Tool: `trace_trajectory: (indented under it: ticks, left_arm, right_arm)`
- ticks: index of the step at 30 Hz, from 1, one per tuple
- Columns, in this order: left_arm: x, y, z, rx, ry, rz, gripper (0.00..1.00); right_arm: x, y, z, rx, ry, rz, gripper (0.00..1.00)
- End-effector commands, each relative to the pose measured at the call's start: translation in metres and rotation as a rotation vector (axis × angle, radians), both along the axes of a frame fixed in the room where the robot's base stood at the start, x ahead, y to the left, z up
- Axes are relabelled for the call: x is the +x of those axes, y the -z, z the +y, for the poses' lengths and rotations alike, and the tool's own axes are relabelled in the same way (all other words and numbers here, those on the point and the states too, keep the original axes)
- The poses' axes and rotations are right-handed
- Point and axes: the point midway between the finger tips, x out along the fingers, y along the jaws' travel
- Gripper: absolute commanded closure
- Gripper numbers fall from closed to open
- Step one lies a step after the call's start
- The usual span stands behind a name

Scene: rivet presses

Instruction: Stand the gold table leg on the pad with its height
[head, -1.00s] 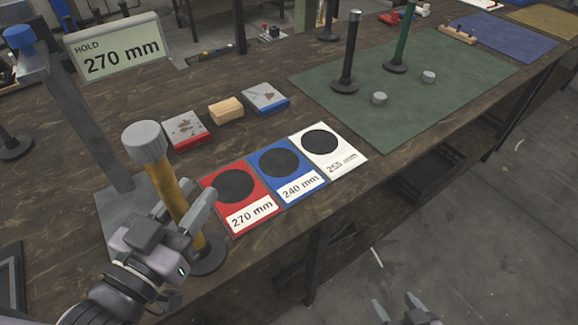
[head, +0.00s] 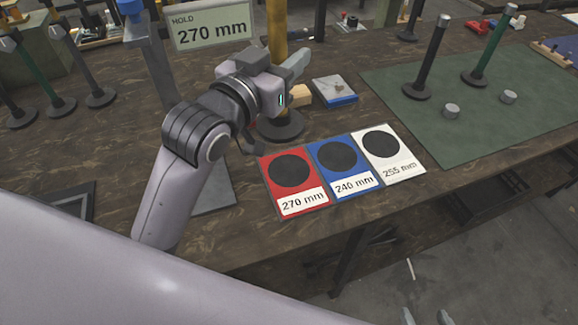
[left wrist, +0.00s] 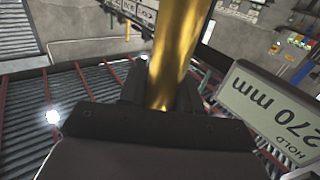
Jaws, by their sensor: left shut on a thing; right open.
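The gold table leg (head: 278,30) is upright in my left gripper (head: 292,68), which is shut on its shaft. Its dark round foot (head: 280,126) shows behind the red pad, not over its circle; I cannot tell how high it is. The gold shaft (left wrist: 177,50) fills the middle of the left wrist view. The red pad (head: 267,172) reads 270 mm, the blue pad (head: 319,157) 240 mm and the white pad (head: 407,158) 255 mm. All three black circles are bare. The display (head: 210,25) reads HOLD 270 mm. My right gripper (head: 427,317) is open and empty at the bottom edge.
A blue-and-white box (head: 335,90) and a tan block (head: 301,95) lie behind the pads. Black (head: 428,62) and green (head: 490,50) legs stand on the green mat (head: 480,125). More legs stand at the left. The gauge's grey base plate (head: 213,190) is bare.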

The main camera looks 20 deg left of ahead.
Motion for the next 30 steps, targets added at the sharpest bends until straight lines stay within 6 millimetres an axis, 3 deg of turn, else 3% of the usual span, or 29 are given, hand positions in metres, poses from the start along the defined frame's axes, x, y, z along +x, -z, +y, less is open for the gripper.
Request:
trace_trajectory:
  ticks: [1, 6, 12, 14, 24, 30]
  left_arm:
    - [0.006, -0.015, -0.002, -0.003, 0.001, -0.009, 1.0]
    - [0.02, -0.04, -0.006, -0.001, 0.004, -0.006, 1.0]
    - [0.025, -0.046, -0.008, 0.0, 0.008, 0.0, 1.0]
    - [0.026, -0.037, -0.008, 0.001, 0.008, 0.003, 1.0]
    - [0.025, 0.052, -0.008, 0.002, 0.007, 0.007, 1.0]
    - [0.025, 0.094, -0.008, 0.001, 0.007, 0.002, 1.0]
  right_arm:
    - [0.0, -0.002, 0.0, 0.0, 0.0, 0.0, 0.3]
    - [0.0, -0.005, 0.0, 0.0, 0.0, 0.0, 0.3]
    - [0.0, -0.004, 0.0, 0.0, 0.0, 0.0, 0.3]
    - [0.0, -0.003, 0.0, 0.0, 0.0, 0.0, 0.3]
    - [0.0, 0.011, 0.0, 0.0, 0.0, 0.0, 0.3]
    - [0.0, 0.017, 0.0, 0.0, 0.0, 0.0, 0.3]
